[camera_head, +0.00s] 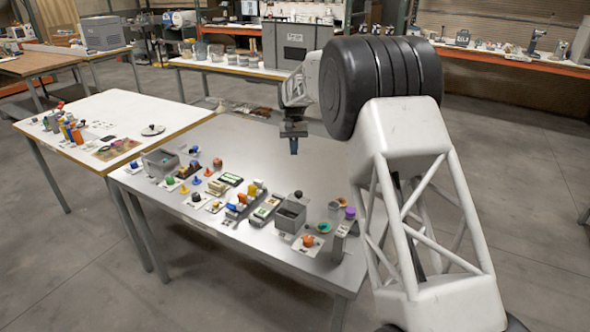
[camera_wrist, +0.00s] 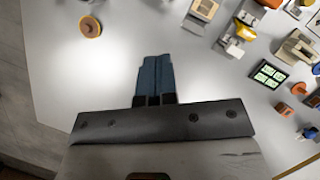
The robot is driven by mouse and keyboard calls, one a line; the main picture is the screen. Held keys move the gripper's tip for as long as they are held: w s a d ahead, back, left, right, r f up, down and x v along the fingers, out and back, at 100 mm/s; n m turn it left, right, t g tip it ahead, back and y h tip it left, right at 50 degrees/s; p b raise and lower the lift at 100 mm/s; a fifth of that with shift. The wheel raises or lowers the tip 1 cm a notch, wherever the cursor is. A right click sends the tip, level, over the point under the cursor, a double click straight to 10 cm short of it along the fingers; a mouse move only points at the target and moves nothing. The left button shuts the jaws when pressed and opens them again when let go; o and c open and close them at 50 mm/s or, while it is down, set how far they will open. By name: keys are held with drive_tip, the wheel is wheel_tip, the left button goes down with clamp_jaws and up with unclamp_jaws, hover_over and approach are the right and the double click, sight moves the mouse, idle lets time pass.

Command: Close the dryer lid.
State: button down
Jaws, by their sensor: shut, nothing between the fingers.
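My gripper (camera_head: 294,147) is shut and empty, pointing down above the far part of the metal table. In the wrist view its blue fingers (camera_wrist: 156,80) are together over bare tabletop, touching nothing. I cannot say for certain which thing is the dryer. Whether that knob belongs to a lid is too small to tell. Another grey box (camera_head: 158,166) stands at the table's left end.
Small coloured parts and trays crowd the front half of the metal table (camera_head: 312,165), whose far half is mostly bare. An orange-brown round piece (camera_wrist: 91,27) lies apart in the wrist view. A white-topped table (camera_head: 110,105) with bottles adjoins on the left.

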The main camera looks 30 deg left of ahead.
drive_tip(key=shift+w, duration=0.85)
drive_tip(key=shift+d+f, duration=0.1)
drive_tip(key=shift+f, duration=0.1)
approach(295, 200)
drive_tip(key=w+f, duration=0.3)
drive_tip(key=f, duration=0.1)
drive_tip(key=shift+s+d+f, duration=0.15)
drive_tip(key=shift+s+d, duration=0.05)
drive_tip(key=shift+s, duration=0.2)
drive_tip(key=shift+s+d+f, duration=0.15)
drive_tip(key=shift+s+d, duration=0.05)
drive_tip(key=shift+s, duration=0.25)
